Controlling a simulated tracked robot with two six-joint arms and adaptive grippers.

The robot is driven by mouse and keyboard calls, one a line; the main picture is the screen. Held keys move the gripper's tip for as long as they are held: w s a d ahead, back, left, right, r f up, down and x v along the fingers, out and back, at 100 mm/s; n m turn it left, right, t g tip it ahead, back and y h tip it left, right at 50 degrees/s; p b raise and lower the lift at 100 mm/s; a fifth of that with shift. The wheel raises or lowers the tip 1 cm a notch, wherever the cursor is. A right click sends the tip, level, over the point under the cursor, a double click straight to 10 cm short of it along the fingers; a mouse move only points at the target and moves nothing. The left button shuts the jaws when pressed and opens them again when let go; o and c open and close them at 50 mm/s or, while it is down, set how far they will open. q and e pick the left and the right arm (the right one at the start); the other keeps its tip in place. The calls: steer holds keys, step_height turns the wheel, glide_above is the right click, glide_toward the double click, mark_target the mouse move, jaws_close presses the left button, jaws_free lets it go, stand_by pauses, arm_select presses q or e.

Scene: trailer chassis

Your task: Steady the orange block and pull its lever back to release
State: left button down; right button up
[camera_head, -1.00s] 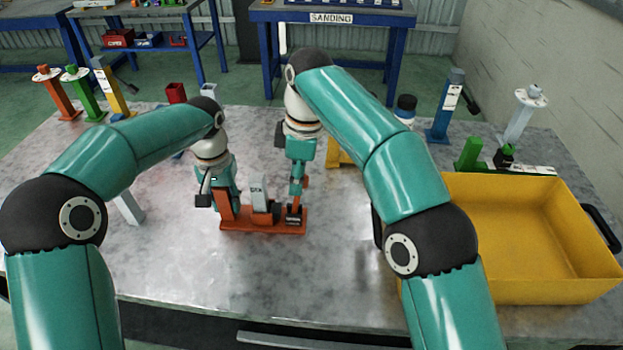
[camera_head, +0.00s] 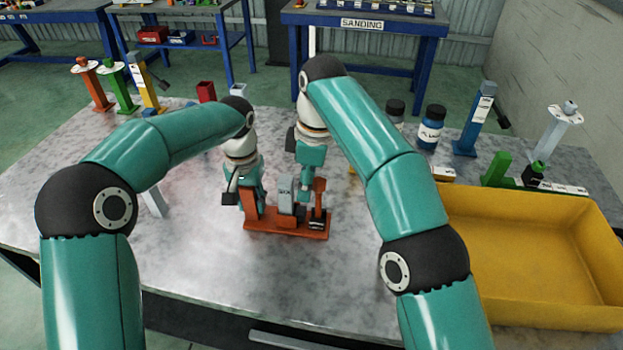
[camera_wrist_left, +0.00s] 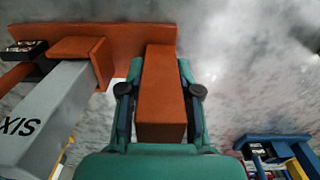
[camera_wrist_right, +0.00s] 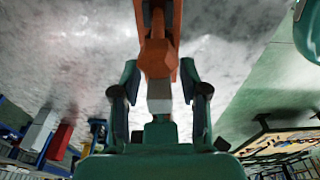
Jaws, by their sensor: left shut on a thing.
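The orange block (camera_head: 286,230) is a long orange base on the table with an upright orange post (camera_wrist_left: 160,95) at its left end. A grey upright part (camera_head: 285,195) stands in the middle, and an orange lever (camera_head: 319,201) stands at the right end. My left gripper (camera_head: 247,193) is shut on the post, with a finger on each side of it in the left wrist view. My right gripper (camera_wrist_right: 160,85) is open behind the lever. In the right wrist view the lever (camera_wrist_right: 158,60), with its grey tip, lies between the spread fingers, with gaps on both sides.
A yellow bin (camera_head: 540,255) stands at the right of the table. Coloured posts (camera_head: 120,88) line the back left. The table front is clear.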

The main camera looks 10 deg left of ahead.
arm_select(q)
steer(key=shift+a, duration=0.1)
arm_select(e)
steer(key=shift+o, duration=0.7)
steer(key=shift+d, duration=0.1)
steer(key=shift+d+r, duration=0.1)
steer(key=shift+d, duration=0.05)
arm_select(q)
steer(key=shift+a, duration=0.1)
arm_select(e)
steer(key=shift+w, duration=0.1)
steer(key=shift+d, duration=0.1)
